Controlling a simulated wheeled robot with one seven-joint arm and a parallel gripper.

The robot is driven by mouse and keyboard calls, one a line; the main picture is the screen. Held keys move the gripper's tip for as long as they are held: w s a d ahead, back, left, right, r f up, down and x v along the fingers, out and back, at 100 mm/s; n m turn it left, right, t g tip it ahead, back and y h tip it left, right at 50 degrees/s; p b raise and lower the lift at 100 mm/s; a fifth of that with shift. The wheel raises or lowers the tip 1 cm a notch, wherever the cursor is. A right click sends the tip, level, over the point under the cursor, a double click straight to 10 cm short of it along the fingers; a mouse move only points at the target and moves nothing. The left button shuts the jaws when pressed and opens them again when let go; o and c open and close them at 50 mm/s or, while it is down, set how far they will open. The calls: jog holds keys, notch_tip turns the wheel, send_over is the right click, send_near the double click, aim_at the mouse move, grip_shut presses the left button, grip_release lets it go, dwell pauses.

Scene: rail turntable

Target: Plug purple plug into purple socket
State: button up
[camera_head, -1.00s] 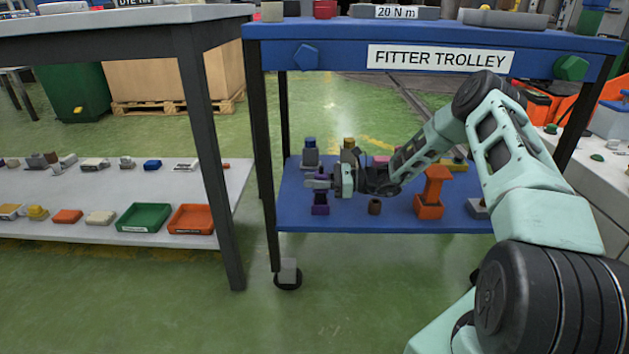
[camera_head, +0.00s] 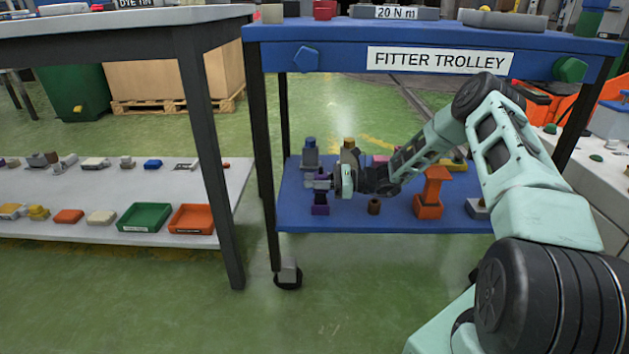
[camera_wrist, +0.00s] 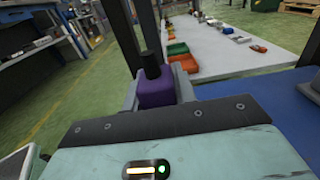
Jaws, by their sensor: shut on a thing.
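My gripper (camera_head: 320,181) reaches over the lower blue shelf of the fitter trolley, near its left end. It is shut on the purple plug (camera_wrist: 156,88), a purple block with a black stem on top, held between the fingers in the wrist view. In the head view the plug is small and mostly hidden by the fingers. A dark purple piece (camera_head: 320,210), which looks like the purple socket, shows just below the gripper near the shelf's front edge. I cannot tell whether plug and socket touch.
A blue-topped grey piece (camera_head: 310,152) and a yellow-topped one (camera_head: 348,152) stand behind the gripper. A trolley leg (camera_head: 270,160) is close on the left.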

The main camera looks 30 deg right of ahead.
aim_at(315, 192)
jog(key=shift+f+b, duration=0.5)
jog(key=shift+f, duration=1.15)
dwell(0.4)
jog(key=shift+f, duration=0.2)
jog(key=shift+s+f, duration=0.1)
jog(key=shift+f, duration=0.3)
jog(key=shift+f+b, duration=0.1)
jog(key=shift+b, duration=0.2)
jog(key=shift+r+p, duration=1.3)
jog(key=shift+r, duration=0.1)
jog(key=shift+r, duration=0.1)
jog(key=shift+p, duration=0.75)
dwell(0.6)
jog(key=shift+f+b, duration=0.6)
jog(key=shift+f, duration=0.5)
